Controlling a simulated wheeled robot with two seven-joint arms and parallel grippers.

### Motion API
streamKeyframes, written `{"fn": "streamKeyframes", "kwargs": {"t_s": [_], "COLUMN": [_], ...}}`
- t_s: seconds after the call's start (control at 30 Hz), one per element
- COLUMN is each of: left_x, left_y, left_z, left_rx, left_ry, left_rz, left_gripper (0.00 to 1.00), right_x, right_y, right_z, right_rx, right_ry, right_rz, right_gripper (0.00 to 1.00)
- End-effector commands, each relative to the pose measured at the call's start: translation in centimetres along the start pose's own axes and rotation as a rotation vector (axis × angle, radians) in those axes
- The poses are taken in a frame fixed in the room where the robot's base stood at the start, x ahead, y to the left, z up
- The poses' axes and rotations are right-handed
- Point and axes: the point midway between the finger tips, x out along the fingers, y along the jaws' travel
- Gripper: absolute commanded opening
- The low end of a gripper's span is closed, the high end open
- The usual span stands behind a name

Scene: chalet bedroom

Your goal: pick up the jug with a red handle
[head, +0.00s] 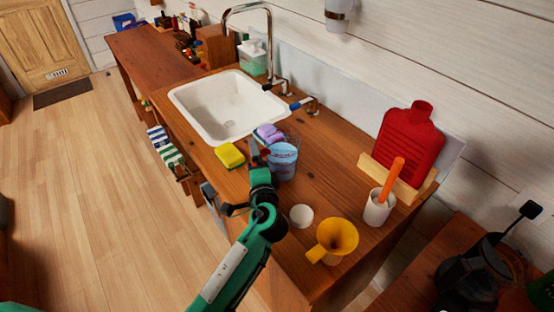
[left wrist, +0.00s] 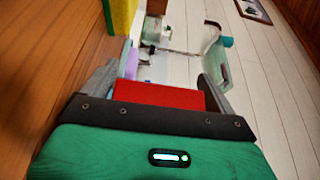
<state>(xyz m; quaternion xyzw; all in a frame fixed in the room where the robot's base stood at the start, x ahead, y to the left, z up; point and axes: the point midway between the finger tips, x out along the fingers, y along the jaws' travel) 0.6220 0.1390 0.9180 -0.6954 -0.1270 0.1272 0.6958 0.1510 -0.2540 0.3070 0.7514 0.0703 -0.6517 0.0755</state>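The jug (head: 283,165) is a bluish, see-through cup standing upright on the wooden counter, just right of the sink's near corner. A small dark red part, its handle (head: 265,152), shows at its left side, partly hidden by my gripper. My left gripper (head: 260,165) is at the jug's left side, close to the handle. In the left wrist view its fingers (left wrist: 160,75) are spread wide with a red block-like piece, which looks like the handle, between them. I cannot tell whether the fingers touch it. My right gripper is not in view.
A yellow sponge (head: 230,155) and a purple item (head: 269,135) lie close to the jug. The white sink (head: 225,105) is behind. A white lid (head: 301,215), yellow funnel (head: 337,238), white cup (head: 378,208) and red hot-water bottle (head: 410,140) stand to the right.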

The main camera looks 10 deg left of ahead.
Motion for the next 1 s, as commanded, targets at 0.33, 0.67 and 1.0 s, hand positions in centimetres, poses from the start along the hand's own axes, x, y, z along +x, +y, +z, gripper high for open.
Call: {"fn": "streamKeyframes", "kwargs": {"t_s": [0.33, 0.67, 1.0], "left_x": [0.0, 0.0, 0.0], "left_y": [-0.2, -0.7, -6.0], "left_z": [0.0, -0.1, -0.1], "left_rx": [-0.002, -0.004, -0.009], "left_ry": [0.001, 0.000, 0.000], "left_rz": [-0.002, -0.003, -0.006], "left_gripper": [0.31, 0.31, 0.31], "right_x": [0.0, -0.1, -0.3], "right_y": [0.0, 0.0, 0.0], "right_z": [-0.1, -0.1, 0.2], "right_rx": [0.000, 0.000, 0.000], "right_ry": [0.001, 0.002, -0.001], "right_rz": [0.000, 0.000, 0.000], "right_gripper": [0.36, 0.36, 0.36]}}
